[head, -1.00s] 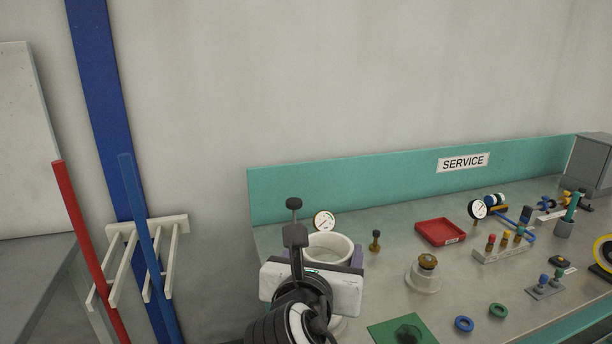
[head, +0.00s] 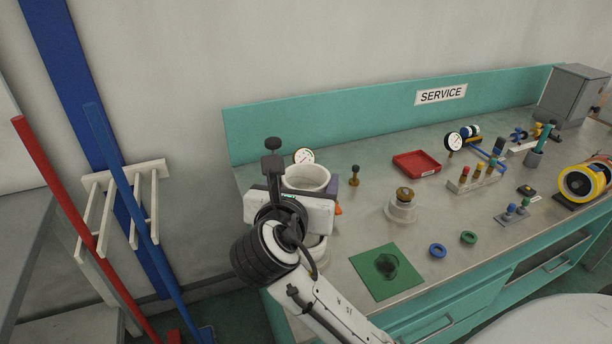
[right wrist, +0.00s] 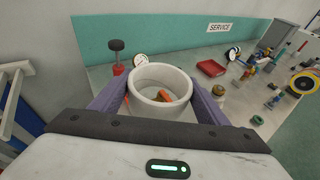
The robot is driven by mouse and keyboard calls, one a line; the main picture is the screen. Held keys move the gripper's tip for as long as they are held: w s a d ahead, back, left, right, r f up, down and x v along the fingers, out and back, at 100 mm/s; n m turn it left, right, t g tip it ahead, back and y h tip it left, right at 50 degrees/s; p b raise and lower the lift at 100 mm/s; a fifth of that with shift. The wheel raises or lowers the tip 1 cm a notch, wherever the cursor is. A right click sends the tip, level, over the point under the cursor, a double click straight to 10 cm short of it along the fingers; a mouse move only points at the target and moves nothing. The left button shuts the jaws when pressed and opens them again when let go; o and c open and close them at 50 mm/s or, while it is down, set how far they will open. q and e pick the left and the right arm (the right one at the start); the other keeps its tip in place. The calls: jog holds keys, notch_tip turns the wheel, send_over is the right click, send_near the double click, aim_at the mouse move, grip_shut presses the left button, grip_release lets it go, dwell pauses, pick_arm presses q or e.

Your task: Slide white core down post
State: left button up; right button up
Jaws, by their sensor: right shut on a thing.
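The white core (head: 306,177) is a hollow ring, held upright by my right gripper (head: 304,187) over the left end of the bench. In the right wrist view the core (right wrist: 160,78) sits between the two purple-grey fingers of my right gripper (right wrist: 158,98), which press on its sides. Something orange-red (right wrist: 164,95) shows through the core's opening; I cannot tell whether it is a post's tip inside the core or something below. A white round body (head: 316,252) stands under the gripper, mostly hidden by it. My left gripper is out of view.
A black-knobbed part (right wrist: 117,46) and a gauge (head: 303,156) stand just behind the core. A white base with a brass knob (head: 403,200) and a green mat (head: 386,272) lie to the right. A red tray (head: 416,163) is farther back.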

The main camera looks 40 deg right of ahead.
jog(key=shift+r, duration=0.35)
jog(key=o, duration=1.1)
jog(key=shift+a, duration=0.1)
